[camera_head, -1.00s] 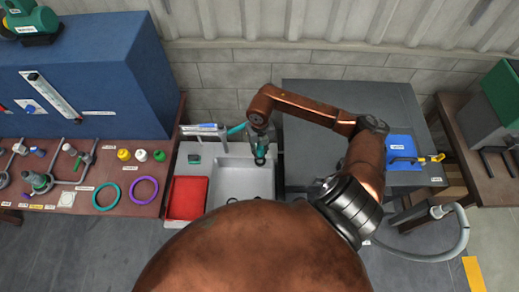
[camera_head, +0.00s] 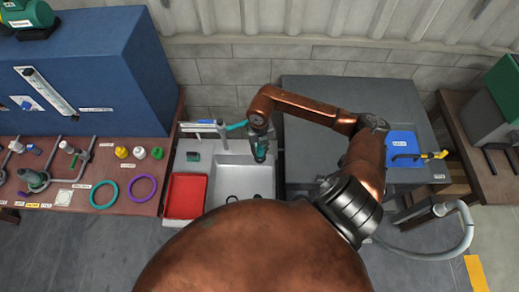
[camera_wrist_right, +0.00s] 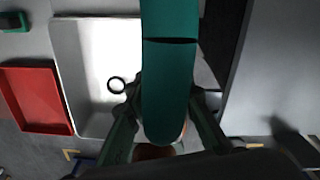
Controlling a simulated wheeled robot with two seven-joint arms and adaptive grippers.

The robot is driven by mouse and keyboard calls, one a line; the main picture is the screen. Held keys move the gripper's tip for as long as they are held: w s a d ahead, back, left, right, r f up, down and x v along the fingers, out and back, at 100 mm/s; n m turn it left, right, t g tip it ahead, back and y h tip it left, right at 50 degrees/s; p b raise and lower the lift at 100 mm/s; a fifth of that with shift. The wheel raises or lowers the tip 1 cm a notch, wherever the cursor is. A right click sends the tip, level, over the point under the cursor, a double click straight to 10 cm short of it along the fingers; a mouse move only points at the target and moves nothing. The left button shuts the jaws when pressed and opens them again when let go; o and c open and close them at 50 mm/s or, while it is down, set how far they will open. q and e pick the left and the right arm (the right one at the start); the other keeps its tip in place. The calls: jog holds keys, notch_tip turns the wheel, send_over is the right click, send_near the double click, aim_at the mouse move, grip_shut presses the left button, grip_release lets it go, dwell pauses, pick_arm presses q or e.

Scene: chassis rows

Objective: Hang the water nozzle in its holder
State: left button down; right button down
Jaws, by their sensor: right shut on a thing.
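The water nozzle (camera_head: 260,153) is a teal, rounded body in my right gripper (camera_head: 258,138), above the right part of the sink. In the right wrist view the teal nozzle (camera_wrist_right: 168,75) runs down from the top edge between the two fingers of my right gripper (camera_wrist_right: 163,112), which are shut on it. A teal length (camera_head: 236,127) shows just left of the gripper; I cannot tell whether it belongs to the nozzle. A small dark green block (camera_head: 193,157) sits on the sink's left ledge; I cannot tell whether it is the holder. My left gripper is out of view.
The grey sink (camera_head: 240,180) has a dark ring (camera_head: 232,199) in its basin. A red tray (camera_head: 186,196) lies to its left. A brown bench (camera_head: 120,182) with rings and bottles stands further left. A grey table (camera_head: 310,95) with a blue mat (camera_head: 405,145) stands right.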

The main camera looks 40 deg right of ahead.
jog(key=shift+f+b, duration=0.5)
jog(key=shift+f, duration=0.2)
jog(key=c, duration=1.6)
grip_release()
jog(key=shift+r, duration=0.1)
notch_tip(320, 180, up, 12)
jog(key=shift+f, duration=0.1)
